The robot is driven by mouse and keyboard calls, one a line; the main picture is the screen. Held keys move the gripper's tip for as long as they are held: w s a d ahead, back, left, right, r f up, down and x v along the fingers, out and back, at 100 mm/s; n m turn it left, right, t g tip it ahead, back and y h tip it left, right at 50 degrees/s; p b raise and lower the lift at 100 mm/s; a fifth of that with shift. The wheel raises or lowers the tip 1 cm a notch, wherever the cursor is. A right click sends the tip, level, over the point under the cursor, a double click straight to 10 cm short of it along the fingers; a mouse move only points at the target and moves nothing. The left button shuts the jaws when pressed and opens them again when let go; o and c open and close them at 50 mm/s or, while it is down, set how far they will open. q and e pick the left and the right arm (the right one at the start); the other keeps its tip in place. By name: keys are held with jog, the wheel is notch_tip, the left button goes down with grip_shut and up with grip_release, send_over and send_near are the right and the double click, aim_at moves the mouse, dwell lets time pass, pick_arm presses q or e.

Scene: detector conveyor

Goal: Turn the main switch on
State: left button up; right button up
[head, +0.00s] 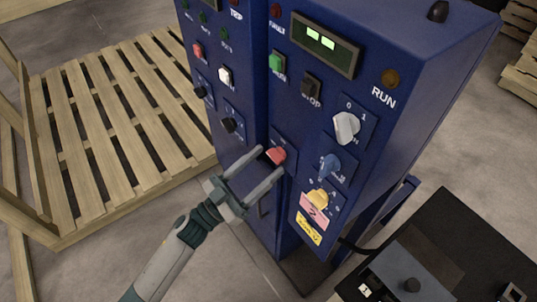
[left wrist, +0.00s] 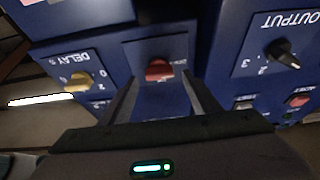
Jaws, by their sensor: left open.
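A blue control cabinet (head: 412,65) fills the middle of the head view. A red rotary knob (head: 276,155) sits low on its front; it also shows in the left wrist view (left wrist: 159,69). My left gripper (head: 271,160) is open in front of it, with one finger on each side of the knob. I cannot tell if the fingers touch it. A white rotary knob (head: 346,127) sits upper right on a plate marked 0 and 1, its label partly hidden. I cannot read which knob is named main. My right gripper is not in view.
A blue knob (head: 329,167) and a yellow knob (head: 318,198) lie below the white one. Green (head: 277,62) and black (head: 311,86) push buttons sit above. A lit display (head: 325,43) is at the top. A wooden pallet (head: 110,125) lies left; a dark bench (head: 445,250) stands lower right.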

aim_at(277, 155)
pick_arm(q)
jog(key=shift+x, duration=1.1)
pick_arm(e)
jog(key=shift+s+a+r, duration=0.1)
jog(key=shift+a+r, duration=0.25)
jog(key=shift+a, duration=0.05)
pick_arm(q)
jog(key=shift+c, duration=0.3)
jog(key=c, duration=1)
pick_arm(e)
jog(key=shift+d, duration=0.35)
